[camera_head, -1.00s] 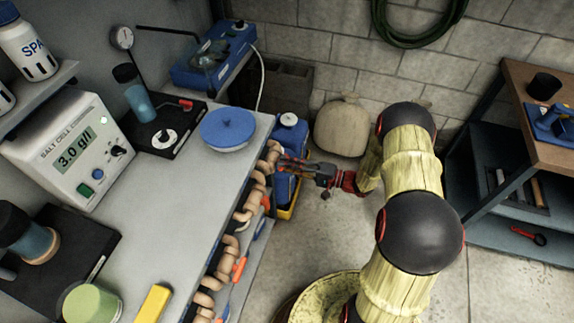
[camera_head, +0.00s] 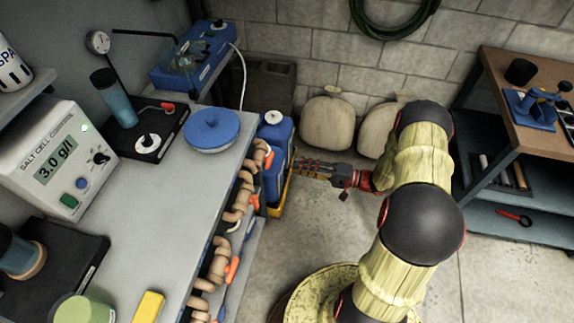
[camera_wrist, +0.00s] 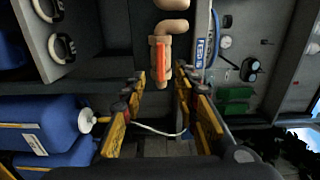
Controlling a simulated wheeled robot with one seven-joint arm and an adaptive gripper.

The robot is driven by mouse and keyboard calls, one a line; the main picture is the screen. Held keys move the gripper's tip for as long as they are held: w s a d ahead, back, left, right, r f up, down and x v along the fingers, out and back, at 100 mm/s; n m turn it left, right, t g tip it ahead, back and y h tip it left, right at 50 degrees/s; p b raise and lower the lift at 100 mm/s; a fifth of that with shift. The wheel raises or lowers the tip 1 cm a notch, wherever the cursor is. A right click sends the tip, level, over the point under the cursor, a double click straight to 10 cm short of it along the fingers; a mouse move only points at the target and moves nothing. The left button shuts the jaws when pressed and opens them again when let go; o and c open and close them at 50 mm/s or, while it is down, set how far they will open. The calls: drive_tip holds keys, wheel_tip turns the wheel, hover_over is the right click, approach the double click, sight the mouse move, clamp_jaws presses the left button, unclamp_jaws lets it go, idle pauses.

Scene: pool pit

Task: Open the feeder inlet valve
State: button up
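A tan pipe valve with an orange-red handle (camera_wrist: 163,62) shows in the wrist view, ahead of my gripper and between its fingertips in the picture. In the head view, tan pipes with several orange handles (camera_head: 232,270) run along the bench's right side. The valve ahead of my gripper is probably the one near the bench's far corner (camera_head: 268,160). No readable label tells which valve is the feeder inlet. My gripper (camera_head: 300,167) points left toward the pipes, apart from them. In the wrist view its fingers (camera_wrist: 160,88) are spread with nothing between them.
Blue jugs (camera_head: 275,150) stand in a yellow tray (camera_head: 284,192) by the bench's far corner. The grey bench (camera_head: 145,215) carries a blue-lidded bowl (camera_head: 212,129) and a salt cell controller (camera_head: 55,160). A shelved table (camera_head: 545,95) stands right. Floor between is mostly clear.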

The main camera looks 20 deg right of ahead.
drive_tip(key=shift+v, duration=1.05)
